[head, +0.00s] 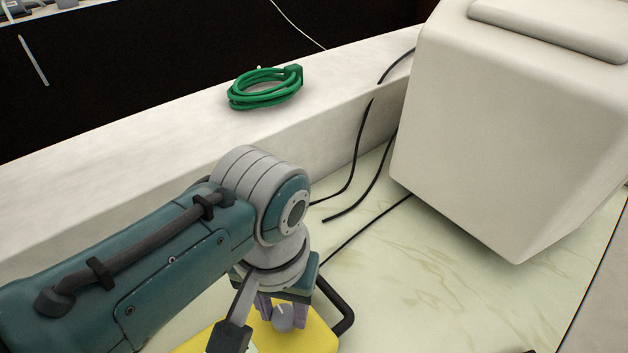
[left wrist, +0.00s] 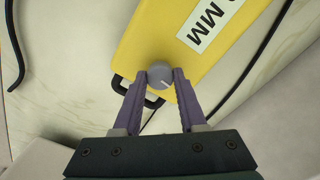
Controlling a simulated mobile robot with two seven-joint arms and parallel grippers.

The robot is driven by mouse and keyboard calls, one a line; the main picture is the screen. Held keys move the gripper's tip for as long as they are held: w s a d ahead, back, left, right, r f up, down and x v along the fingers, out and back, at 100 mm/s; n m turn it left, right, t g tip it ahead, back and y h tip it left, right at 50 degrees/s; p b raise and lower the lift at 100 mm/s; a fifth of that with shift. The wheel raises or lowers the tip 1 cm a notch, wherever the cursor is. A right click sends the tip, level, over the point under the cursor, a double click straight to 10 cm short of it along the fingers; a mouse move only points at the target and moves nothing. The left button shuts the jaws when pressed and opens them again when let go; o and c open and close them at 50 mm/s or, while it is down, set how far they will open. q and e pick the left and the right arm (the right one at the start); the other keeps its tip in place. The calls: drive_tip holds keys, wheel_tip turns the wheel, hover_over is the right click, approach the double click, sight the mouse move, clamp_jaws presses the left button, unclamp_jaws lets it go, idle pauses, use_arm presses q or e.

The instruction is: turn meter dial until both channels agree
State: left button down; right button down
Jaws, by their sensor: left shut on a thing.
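The yellow meter (head: 316,338) lies on the pale marbled surface at the bottom of the head view, partly hidden by my left arm. In the left wrist view the yellow meter (left wrist: 150,40) shows a white label with black letters, cut off by the frame. Its grey dial (left wrist: 160,74) has a light pointer line and sits between my left fingertips. My left gripper (left wrist: 160,80) is shut on the dial; the head view shows the gripper (head: 283,315) from above, around the dial (head: 284,318). The channel readings are not visible. My right gripper is not in view.
A coiled green hose (head: 265,90) lies on the white ledge (head: 130,150) behind. A large off-white housing (head: 500,130) stands at right. Black cables (head: 357,165) run between ledge and housing. The marbled surface (head: 420,290) right of the meter is clear.

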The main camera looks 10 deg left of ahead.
use_arm(q)
drive_tip(key=m+p, duration=0.1)
drive_tip(key=m, duration=0.2)
drive_tip(key=m+p, duration=0.1)
drive_tip(key=m, duration=0.3)
drive_tip(key=m+p, duration=0.1)
drive_tip(key=m, duration=0.2)
drive_tip(key=shift+m, duration=0.3)
drive_tip(key=m, duration=0.4)
drive_tip(key=shift+m, duration=0.3)
drive_tip(key=m, duration=0.9)
drive_tip(key=shift+f+m, duration=0.1)
drive_tip(key=shift+m, duration=2.1)
